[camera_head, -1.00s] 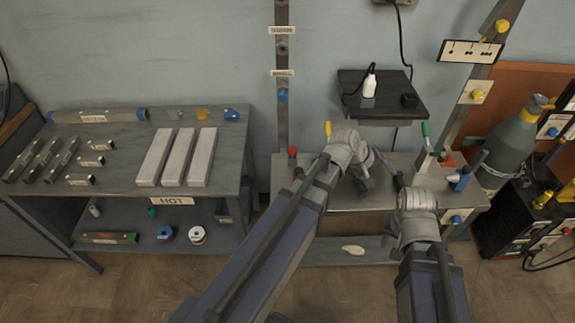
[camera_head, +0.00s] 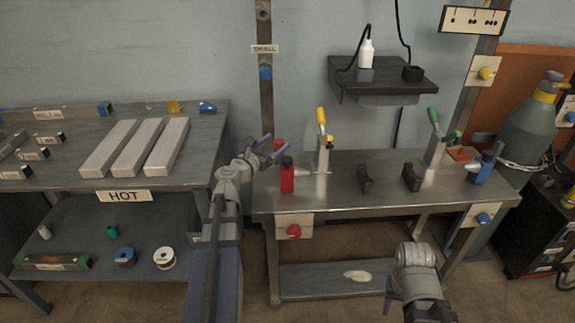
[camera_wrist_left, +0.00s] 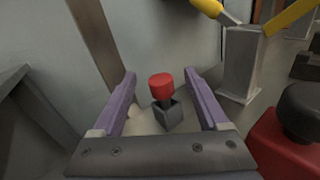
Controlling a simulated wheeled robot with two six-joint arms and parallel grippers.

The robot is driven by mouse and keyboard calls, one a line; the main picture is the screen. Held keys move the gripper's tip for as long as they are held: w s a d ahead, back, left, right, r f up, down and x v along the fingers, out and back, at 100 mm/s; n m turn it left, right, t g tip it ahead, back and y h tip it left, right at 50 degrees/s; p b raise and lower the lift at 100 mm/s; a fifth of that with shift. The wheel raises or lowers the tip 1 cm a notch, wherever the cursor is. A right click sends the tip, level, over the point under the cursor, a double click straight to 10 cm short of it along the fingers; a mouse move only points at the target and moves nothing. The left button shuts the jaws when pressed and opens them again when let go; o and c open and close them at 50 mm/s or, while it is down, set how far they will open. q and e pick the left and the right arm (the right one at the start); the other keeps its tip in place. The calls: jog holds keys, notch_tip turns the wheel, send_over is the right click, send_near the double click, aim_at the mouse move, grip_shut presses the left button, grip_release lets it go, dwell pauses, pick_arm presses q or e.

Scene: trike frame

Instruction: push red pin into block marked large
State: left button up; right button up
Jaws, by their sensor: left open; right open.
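A red knob (camera_head: 278,144) stands at the back left of the metal bench. In the left wrist view the red knob (camera_wrist_left: 161,86) tops a dark stem in a small grey block (camera_wrist_left: 168,115). My left gripper (camera_head: 268,150) is open, its purple fingers either side of the knob, with gaps between. Another red pin (camera_head: 293,231) sits in a pale plate on the bench's front edge. Which one is the task's pin, I cannot tell. No label reading "large" is legible. My right gripper (camera_head: 389,296) is open, low in front of the bench, one purple finger showing.
Two dark brackets (camera_head: 365,179) stand mid-bench. The bench's front middle is clear.

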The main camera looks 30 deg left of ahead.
pick_arm(q)
jog(key=shift+s+a+f+n+b, duration=0.2)
jog(key=shift+s+f+n+b, duration=0.15)
jog(key=shift+s+f+b, duration=0.15)
jog(key=shift+s+a+f+n+b, duration=0.2)
jog(key=shift+s+f+n+b, duration=0.15)
jog(key=shift+f, duration=0.2)
jog(key=shift+w+d+r, duration=0.1)
jog(key=shift+w+d, duration=0.05)
jog(key=shift+w, duration=1.15)
jog(key=shift+w+d+f, duration=0.1)
jog(key=shift+w+d, duration=0.05)
jog(key=shift+w, duration=1.1)
jog(key=shift+w+d+r, duration=0.1)
jog(key=shift+w+d, duration=0.05)
jog(key=shift+w, duration=1.15)
jog(key=shift+s, duration=0.1)
grip_shut()
pick_arm(e)
jog(key=f, duration=0.1)
jog(key=d+f+n, duration=0.1)
jog(key=shift+s+d+f+n+g, duration=0.2)
jog(key=shift+f+n+g, duration=0.1)
jog(key=shift+f, duration=0.1)
